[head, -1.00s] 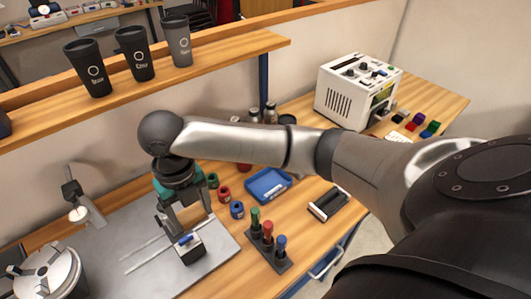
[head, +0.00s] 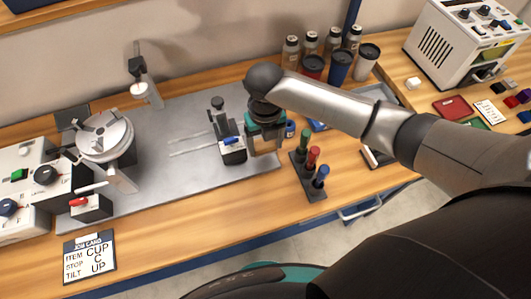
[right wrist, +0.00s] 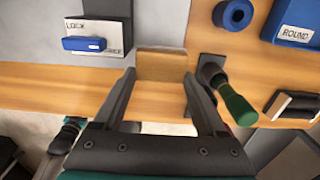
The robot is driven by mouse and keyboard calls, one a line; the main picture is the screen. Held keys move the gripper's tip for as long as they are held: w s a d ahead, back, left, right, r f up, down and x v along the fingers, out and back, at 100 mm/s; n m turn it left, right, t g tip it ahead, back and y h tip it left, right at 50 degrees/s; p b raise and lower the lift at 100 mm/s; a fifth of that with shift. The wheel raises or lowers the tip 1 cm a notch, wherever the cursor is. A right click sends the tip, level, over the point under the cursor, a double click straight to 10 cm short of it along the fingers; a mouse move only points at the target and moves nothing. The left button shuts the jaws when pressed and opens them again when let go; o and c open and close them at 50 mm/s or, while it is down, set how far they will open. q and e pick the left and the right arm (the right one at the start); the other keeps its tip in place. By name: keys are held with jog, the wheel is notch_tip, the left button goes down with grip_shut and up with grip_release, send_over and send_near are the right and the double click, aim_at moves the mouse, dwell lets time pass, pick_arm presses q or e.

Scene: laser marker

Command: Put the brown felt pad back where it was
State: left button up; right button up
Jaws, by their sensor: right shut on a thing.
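The brown felt pad (right wrist: 161,66) is a flat brown block between the fingertips of my right gripper (right wrist: 159,78) in the right wrist view. The gripper is shut on it. In the head view my right gripper (head: 265,152) points down just right of the black block with the blue slider (head: 232,152), at the right end of the grey metal plate. The block's LOCK label (right wrist: 92,35) shows at upper left in the right wrist view.
The rack of green, red and blue handled tools (head: 313,160) stands close on the right; its green handle (right wrist: 238,106) is near a finger. A rotary chuck (head: 105,138) stands at left. A job card (head: 90,258) lies in front. The front middle of the table is clear.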

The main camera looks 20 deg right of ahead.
aim_at(265, 151)
jog(key=shift+f+b, duration=0.45)
jog(key=shift+f, duration=1.8)
jog(key=shift+f, duration=0.15)
jog(key=o, duration=1.1)
jog(key=shift+o, duration=0.2)
notch_tip(265, 151, up, 12)
jog(key=shift+r+p, duration=0.15)
jog(key=shift+p, duration=1)
